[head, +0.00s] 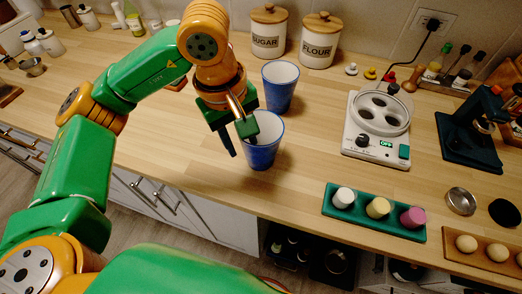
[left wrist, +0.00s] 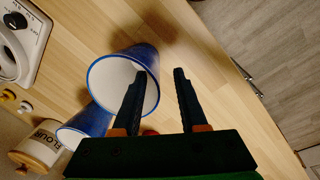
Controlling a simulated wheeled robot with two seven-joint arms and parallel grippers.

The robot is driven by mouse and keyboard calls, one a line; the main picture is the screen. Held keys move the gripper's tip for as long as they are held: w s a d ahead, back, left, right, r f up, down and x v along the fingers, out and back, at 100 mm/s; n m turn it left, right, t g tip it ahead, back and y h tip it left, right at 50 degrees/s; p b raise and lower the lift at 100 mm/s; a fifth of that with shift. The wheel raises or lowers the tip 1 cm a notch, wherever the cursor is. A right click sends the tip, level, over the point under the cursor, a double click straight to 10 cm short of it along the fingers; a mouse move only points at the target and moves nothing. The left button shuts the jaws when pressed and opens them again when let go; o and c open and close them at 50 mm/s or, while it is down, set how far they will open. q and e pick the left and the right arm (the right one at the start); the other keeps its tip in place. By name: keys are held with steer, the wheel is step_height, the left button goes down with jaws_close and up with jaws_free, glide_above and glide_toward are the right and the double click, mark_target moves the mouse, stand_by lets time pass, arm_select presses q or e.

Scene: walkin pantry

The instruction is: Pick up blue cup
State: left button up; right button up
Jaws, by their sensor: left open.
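Two blue cups with white insides stand upright on the wooden counter. The nearer blue cup (head: 263,155) is at my left gripper (head: 240,146); the farther blue cup (head: 280,88) stands just behind it. In the left wrist view, the nearer cup (left wrist: 100,75) has its mouth facing the camera, and the farther cup (left wrist: 85,124) is partly hidden behind it. My left gripper (left wrist: 160,74) is open and empty there, one finger overlapping the cup's mouth and the other beyond its rim. Whether a finger touches the cup, I cannot tell. My right gripper is not in view.
Sugar (head: 269,32) and flour (head: 320,42) canisters stand behind the cups. A white appliance (head: 376,150) is to the right. A green tray (head: 372,216) with small cylinders lies near the front edge. The counter (head: 180,150) left of the nearer cup is clear.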

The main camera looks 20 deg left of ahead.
mark_target(251, 166)
arm_select(q)
steer(key=f+p, duration=0.1)
steer(key=f, duration=0.3)
steer(key=w+f+p, duration=0.1)
steer(key=f, duration=0.1)
steer(key=shift+d+f+p, duration=0.1)
steer(key=shift+d+p, duration=0.25)
steer(key=shift+w+f, duration=0.1)
steer(key=shift+f, duration=0.35)
jaws_close()
